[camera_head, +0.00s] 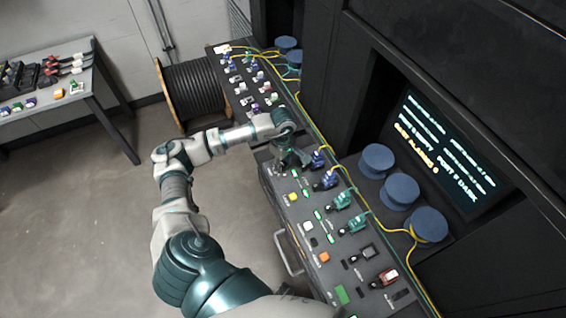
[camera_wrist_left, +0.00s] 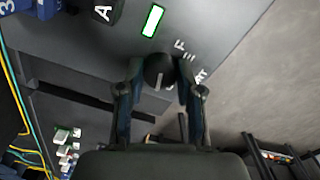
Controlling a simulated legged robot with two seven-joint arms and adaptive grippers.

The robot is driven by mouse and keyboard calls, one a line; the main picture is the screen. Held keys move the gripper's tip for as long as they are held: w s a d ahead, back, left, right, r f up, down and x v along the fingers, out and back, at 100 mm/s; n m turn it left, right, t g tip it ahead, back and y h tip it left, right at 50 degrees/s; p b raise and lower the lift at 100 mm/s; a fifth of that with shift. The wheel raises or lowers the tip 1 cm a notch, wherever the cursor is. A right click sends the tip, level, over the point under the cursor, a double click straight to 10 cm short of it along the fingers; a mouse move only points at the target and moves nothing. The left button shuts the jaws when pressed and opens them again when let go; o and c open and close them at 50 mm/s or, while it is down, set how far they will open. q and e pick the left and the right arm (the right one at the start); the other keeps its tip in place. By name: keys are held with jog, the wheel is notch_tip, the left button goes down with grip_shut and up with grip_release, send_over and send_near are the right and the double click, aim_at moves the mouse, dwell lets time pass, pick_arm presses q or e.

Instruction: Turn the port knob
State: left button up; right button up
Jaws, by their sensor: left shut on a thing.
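The port knob (camera_wrist_left: 160,72) is a dark round knob with a pale pointer line, on the grey panel (camera_wrist_left: 215,25) in the left wrist view. My left gripper (camera_wrist_left: 158,80) is shut on it, with one finger on each side. In the head view, my left gripper (camera_head: 290,158) is at the far end of the near console (camera_head: 275,190), and the knob is hidden there. White lettering by the knob is partly covered by the fingers. My right gripper is in neither view.
Blue connectors (camera_head: 327,180) and green connectors (camera_head: 342,200) with yellow and green cables line the console. Blue spools (camera_head: 398,190) stand behind, beside a lit screen (camera_head: 440,150). A cable drum (camera_head: 192,93) and a side table (camera_head: 60,85) stand at the back. The floor at left is clear.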

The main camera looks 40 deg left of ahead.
pick_arm(q)
jog(key=shift+a+n, duration=0.1)
jog(key=shift+n, duration=0.2)
jog(key=n+b, duration=0.1)
jog(key=n, duration=0.3)
jog(key=shift+n+b, duration=0.3)
jog(key=n, duration=0.3)
jog(key=shift+n, duration=0.3)
jog(key=shift+n+b, duration=0.35)
jog(key=shift+n, duration=1.05)
jog(key=shift+w, duration=0.1)
jog(key=o, duration=1.1)
jog(key=shift+o, duration=0.3)
jog(key=shift+a, duration=0.1)
